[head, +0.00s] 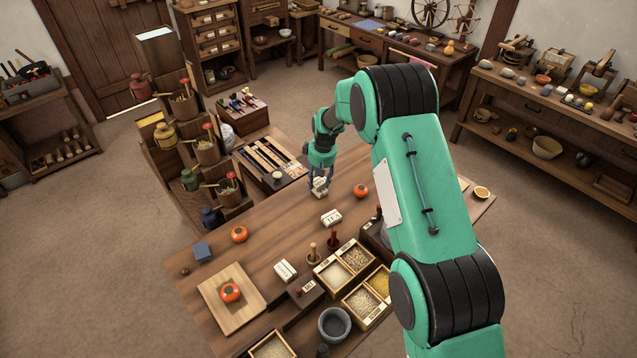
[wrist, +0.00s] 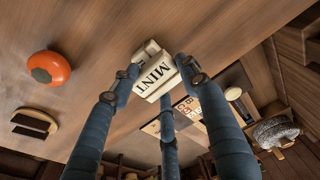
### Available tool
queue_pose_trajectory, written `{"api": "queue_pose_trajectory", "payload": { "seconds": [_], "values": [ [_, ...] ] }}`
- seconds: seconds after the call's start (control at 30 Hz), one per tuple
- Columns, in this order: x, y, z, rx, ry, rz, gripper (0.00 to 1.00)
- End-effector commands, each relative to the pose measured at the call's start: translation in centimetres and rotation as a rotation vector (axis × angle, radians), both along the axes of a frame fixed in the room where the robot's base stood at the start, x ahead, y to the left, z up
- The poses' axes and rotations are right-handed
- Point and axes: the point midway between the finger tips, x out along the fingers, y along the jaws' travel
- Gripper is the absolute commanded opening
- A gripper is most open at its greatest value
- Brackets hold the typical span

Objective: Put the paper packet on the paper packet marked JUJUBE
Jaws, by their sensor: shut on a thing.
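My gripper (head: 320,176) is above the far part of the wooden table, its fingers closed around a white paper packet (head: 320,187). In the wrist view the fingers (wrist: 160,72) grip this packet (wrist: 153,78), and its face reads MINT. A second white packet (head: 331,217) lies on the table just nearer than my gripper, with dark marks too small to read. A third white packet (head: 285,271) lies farther toward the near left, its marking unreadable. I cannot tell which of these is marked JUJUBE.
Orange persimmons lie on the table, one (head: 361,190) right of my gripper and one (head: 239,234) at left. Another sits on a cutting board (head: 251,311). Grain boxes (head: 333,275), a grey mortar (head: 334,324) and a blue block (head: 203,252) stand nearer. The table's middle left is clear.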

Motion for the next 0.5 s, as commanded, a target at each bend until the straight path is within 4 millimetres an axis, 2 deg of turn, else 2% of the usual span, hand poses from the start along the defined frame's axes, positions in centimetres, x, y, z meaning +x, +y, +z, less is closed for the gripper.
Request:
{"api": "queue_pose_trajectory", "payload": {
  "seconds": [0.1,0.5],
  "values": [
    [-0.01,0.00,-0.91,0.000,0.000,0.000,0.23],
    [0.01,0.00,-1.08,0.000,0.000,0.000,0.23]
  ]
}}
